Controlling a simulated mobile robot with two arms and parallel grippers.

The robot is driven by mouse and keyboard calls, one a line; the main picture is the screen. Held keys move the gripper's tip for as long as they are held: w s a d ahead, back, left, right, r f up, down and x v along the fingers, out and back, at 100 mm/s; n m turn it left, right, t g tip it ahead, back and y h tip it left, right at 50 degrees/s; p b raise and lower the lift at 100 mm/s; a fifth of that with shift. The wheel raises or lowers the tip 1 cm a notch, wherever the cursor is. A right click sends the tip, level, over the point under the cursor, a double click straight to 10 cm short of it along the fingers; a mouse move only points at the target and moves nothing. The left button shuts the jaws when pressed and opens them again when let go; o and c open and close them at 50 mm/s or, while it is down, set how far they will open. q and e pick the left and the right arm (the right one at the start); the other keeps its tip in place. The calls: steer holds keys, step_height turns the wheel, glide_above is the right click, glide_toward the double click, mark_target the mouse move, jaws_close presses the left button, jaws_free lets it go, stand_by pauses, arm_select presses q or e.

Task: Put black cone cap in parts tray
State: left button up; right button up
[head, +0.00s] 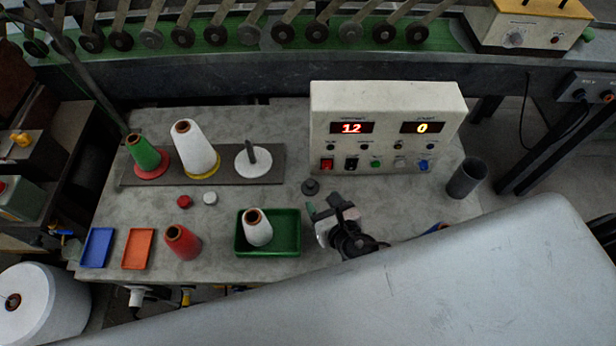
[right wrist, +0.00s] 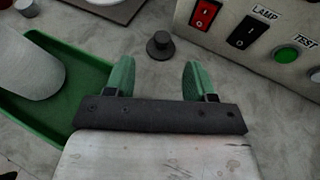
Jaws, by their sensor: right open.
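The black cone cap (head: 310,187) lies on the grey table in front of the control box's left end. It is a small round cap with a raised knob, and it also shows in the right wrist view (right wrist: 160,46), beyond and between my fingertips. My right gripper (head: 325,204) is open and empty, just short of the cap and apart from it. Its green finger pads show in the right wrist view (right wrist: 158,78). A green tray (head: 283,232) sits left of the gripper and holds a white cone (head: 257,228). A blue tray (head: 97,248) and an orange tray (head: 138,249) lie at the left. My left gripper is out of view.
The control box (head: 388,125) stands behind the cap. A dark cup (head: 466,178) is at the right. A board (head: 220,172) with cones and a bare peg is at the back left. Red (head: 183,202) and white (head: 210,198) caps and a red cone (head: 182,242) stand on the table.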

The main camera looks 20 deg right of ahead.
mark_target(312, 184)
steer(key=x, duration=0.2)
steer(key=shift+w+f, duration=0.15)
steer(key=shift+w, duration=0.2)
steer(key=x, duration=0.2)
steer(key=p+x, duration=0.1)
steer(key=x, duration=0.1)
steer(key=shift+w+d+f, duration=0.1)
steer(key=shift+w+d, duration=0.05)
steer(key=shift+d, duration=0.05)
steer(key=shift+w+f, duration=0.15)
steer(key=shift+w, duration=0.05)
steer(key=shift+c, duration=1.8)
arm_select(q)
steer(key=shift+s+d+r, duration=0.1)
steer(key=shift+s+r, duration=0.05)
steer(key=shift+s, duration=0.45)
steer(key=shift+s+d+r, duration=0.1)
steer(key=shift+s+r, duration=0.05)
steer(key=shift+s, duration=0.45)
arm_select(e)
jaws_close()
